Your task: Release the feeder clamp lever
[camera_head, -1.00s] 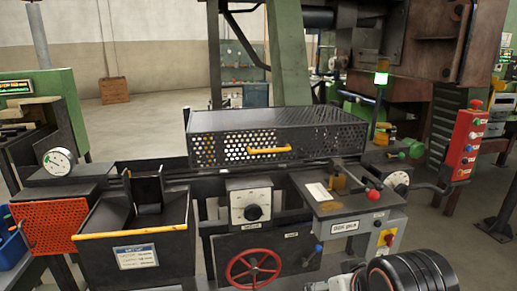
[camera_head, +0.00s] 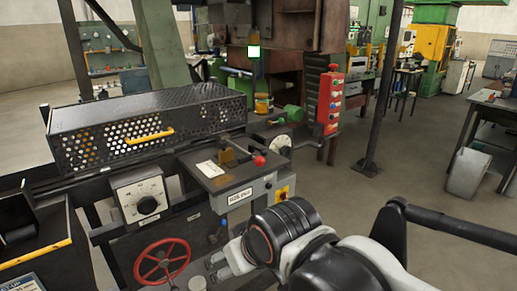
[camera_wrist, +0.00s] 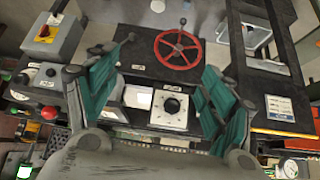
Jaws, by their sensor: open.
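In the head view a short lever with a red ball knob (camera_head: 260,160) stands on the grey feeder box (camera_head: 217,177) with a white label on its front. A second lever with a blue knob (camera_head: 222,226) sits lower, beside the red handwheel. I cannot tell by name which one is the clamp lever. In the wrist view, which is upside down, the red ball (camera_wrist: 49,113) is at the left and a dark lever knob (camera_wrist: 131,37) is above the left finger. My gripper (camera_wrist: 158,95) is open and empty, its teal fingers apart, touching no lever that I can see.
A red handwheel (camera_head: 162,260) and a dial box (camera_head: 139,195) are on the machine front. A perforated guard (camera_head: 140,125) with a yellow handle covers the top. A red button box (camera_head: 329,103) and a dark post (camera_head: 380,90) stand to the right. Open floor lies right of the machine.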

